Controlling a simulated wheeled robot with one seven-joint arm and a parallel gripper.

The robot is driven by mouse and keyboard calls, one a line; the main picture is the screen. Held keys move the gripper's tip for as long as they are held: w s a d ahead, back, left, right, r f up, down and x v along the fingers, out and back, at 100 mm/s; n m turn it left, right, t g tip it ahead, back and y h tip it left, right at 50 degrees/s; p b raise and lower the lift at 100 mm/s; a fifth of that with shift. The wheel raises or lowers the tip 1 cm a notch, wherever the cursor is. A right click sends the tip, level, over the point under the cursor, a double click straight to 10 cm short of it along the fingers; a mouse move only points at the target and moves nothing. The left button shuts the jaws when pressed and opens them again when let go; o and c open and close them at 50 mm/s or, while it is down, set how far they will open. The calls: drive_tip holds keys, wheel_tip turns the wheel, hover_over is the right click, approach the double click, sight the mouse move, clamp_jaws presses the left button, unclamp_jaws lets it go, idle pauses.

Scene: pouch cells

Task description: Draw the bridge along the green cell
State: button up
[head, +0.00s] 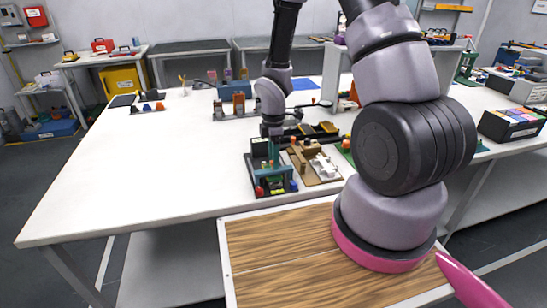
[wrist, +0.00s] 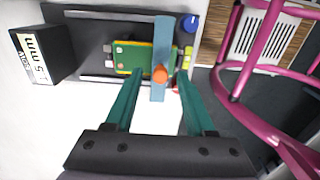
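The green cell (wrist: 130,58) lies flat on a dark fixture (wrist: 90,30) in the wrist view, with yellow along its edge. A blue-grey bridge (wrist: 162,40) crosses over the cell toward its right end and carries an orange knob (wrist: 160,75). My gripper (wrist: 159,80) has two teal fingers, one on each side of the knob, with a gap visible on both sides; it looks open. I cannot tell how high the fingertips are relative to the knob. In the head view my gripper (head: 273,150) is over the fixture (head: 257,190), and hides part of it.
A black box with a white display (wrist: 36,60) stands left of the fixture in the wrist view. A blue dial (wrist: 190,22) is at the fixture's right end. A tan board (head: 315,168) with white parts stands right of the fixture. The white table (head: 150,170) is clear to the left.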

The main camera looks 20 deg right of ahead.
wheel_tip(320, 180, up, 11)
idle(0.5)
drive_tip(key=shift+f, duration=0.1)
drive_tip(key=s+d+r+m+t, duration=0.2)
drive_tip(key=r+m, duration=0.3)
drive_tip(key=r, duration=0.4)
drive_tip(key=s+d+r+m+t, duration=0.1)
drive_tip(key=s+d+r+m, duration=0.15)
drive_tip(key=r+m, duration=0.4)
drive_tip(key=s+r+m+t+y, duration=0.1)
drive_tip(key=s+r+m+t, duration=0.1)
drive_tip(key=s+r+m, duration=0.3)
drive_tip(key=s+d+r+m+t+y, duration=0.1)
drive_tip(key=s+r+m, duration=0.4)
drive_tip(key=r, duration=0.5)
drive_tip(key=shift+s+m+t, duration=0.3)
drive_tip(key=shift+m+t, duration=0.05)
drive_tip(key=shift+t, duration=0.25)
drive_tip(key=shift+d, duration=0.1)
